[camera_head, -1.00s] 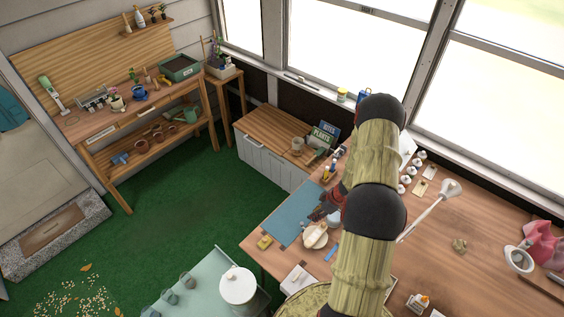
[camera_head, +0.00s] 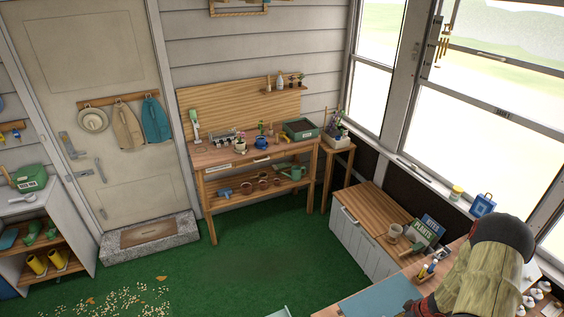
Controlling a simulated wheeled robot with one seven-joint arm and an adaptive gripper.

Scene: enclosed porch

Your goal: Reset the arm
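My arm, with its olive-tan sleeve and dark joint, rises at the lower right of the head view, over the wooden worktable. My gripper (camera_head: 417,306) shows only as a small dark and red part at the bottom edge, beside the blue mat (camera_head: 374,298). Its fingertips are too small and cut off to tell whether it is open or shut, or whether it holds anything.
The potting bench (camera_head: 214,160) stands at the back wall. Green floor (camera_head: 240,270) is open at centre.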

